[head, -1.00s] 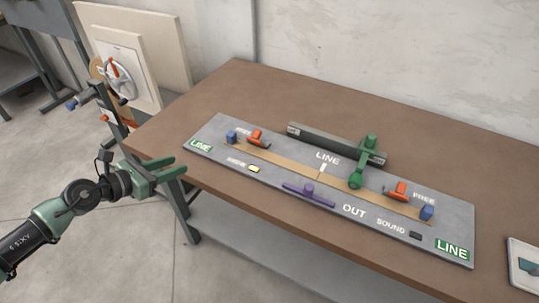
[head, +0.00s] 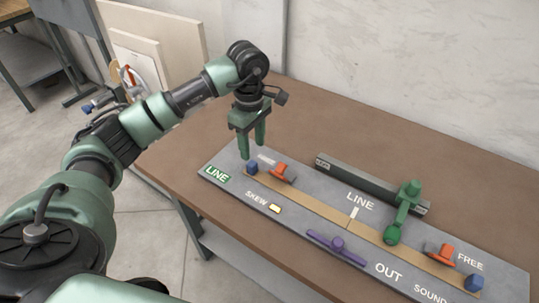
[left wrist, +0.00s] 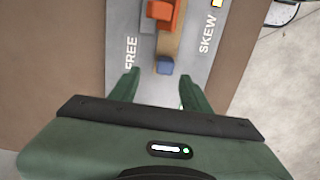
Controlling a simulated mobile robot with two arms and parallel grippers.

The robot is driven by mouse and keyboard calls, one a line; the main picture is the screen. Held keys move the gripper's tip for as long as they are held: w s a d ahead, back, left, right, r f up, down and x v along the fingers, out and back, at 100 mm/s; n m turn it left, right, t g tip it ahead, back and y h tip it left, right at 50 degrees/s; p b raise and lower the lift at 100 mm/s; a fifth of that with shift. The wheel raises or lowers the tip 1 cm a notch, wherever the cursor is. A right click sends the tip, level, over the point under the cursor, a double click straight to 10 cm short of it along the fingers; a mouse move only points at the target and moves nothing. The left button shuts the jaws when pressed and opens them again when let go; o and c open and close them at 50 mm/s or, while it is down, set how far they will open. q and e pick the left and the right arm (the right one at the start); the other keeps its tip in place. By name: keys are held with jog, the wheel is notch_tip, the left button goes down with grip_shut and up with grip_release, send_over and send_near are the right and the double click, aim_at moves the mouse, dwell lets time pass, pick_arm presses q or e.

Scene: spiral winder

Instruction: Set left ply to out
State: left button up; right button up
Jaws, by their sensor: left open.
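My left gripper (head: 251,148) points down over the left end of a grey board (head: 232,160), open and empty. In the left wrist view its two fingers (left wrist: 160,76) are spread, with the left blue block (left wrist: 165,67) between and just beyond the tips. That blue block (head: 252,167) sits at the left end of a tan strip (head: 310,205). An orange piece with a dark base (head: 283,173) stands beside it. The left end carries a green LINE sign (head: 216,174). The words LINE and OUT are printed on the board's far and near sides. My right gripper is out of view.
A second orange piece (head: 441,252) and blue block (head: 474,283) are at right. Brown tabletop (head: 310,115) behind is clear.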

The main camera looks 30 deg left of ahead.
aim_at(252, 163)
pick_arm(q)
jog(key=f, duration=0.4)
jog(key=s+f+p, duration=0.1)
jog(key=f, duration=0.2)
grip_shut()
dwell(1.4)
